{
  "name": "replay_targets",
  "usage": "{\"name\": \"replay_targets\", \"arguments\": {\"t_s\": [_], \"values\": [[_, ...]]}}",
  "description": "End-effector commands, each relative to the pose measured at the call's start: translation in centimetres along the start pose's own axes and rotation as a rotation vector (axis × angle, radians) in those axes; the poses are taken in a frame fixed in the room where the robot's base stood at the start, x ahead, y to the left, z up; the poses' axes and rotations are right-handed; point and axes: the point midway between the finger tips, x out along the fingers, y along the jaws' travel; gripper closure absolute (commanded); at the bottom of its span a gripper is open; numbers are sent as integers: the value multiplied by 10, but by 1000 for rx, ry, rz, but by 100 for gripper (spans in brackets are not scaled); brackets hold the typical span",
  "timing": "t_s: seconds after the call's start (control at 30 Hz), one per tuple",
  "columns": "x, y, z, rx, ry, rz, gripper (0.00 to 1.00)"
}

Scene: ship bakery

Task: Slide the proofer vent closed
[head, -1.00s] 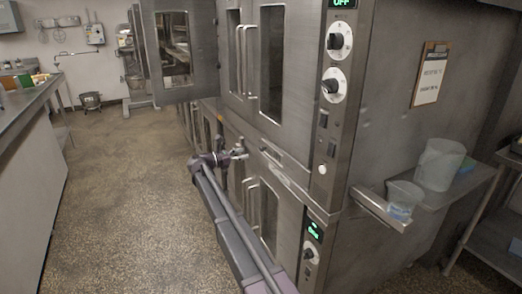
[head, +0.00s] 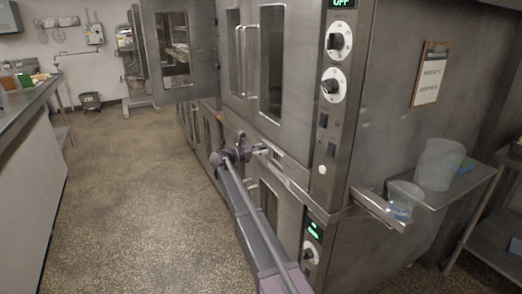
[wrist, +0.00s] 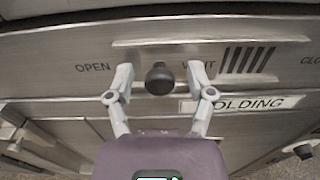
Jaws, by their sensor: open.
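The proofer vent (wrist: 250,60) is a slotted strip on a steel panel in the wrist view, with "OPEN" printed at left and a cut-off "CLO" at right. Its dark round knob (wrist: 159,78) sits toward the OPEN side, left of the slots. My gripper (wrist: 160,78) is open, with one finger on each side of the knob and gaps on both sides. In the head view my gripper (head: 264,149) is at the band between the upper and lower proofer doors. The knob cannot be made out there.
A "HOLDING" label (wrist: 250,103) lies below the slots, partly behind the right finger. The control panel (head: 335,110) stands right of the doors. A side shelf (head: 440,192) holds two clear containers. Open floor (head: 125,190) lies to the left.

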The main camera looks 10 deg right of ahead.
Motion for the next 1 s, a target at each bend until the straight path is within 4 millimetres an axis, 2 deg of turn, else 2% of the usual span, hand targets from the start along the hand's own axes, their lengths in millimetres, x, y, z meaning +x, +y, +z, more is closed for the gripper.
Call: {"name": "replay_targets", "arguments": {"t_s": [0.07,0.1,0.17,0.3,0.33,0.57,1.0], "values": [[0,0,0,0,0,0,31],[0,0,0,0,0,0,34],[0,0,0,0,0,0,51],[-1,0,0,0,0,0,93],[-1,0,0,0,0,0,100],[0,-4,0,0,0,0,100],[0,-67,0,0,0,-1,100]]}}
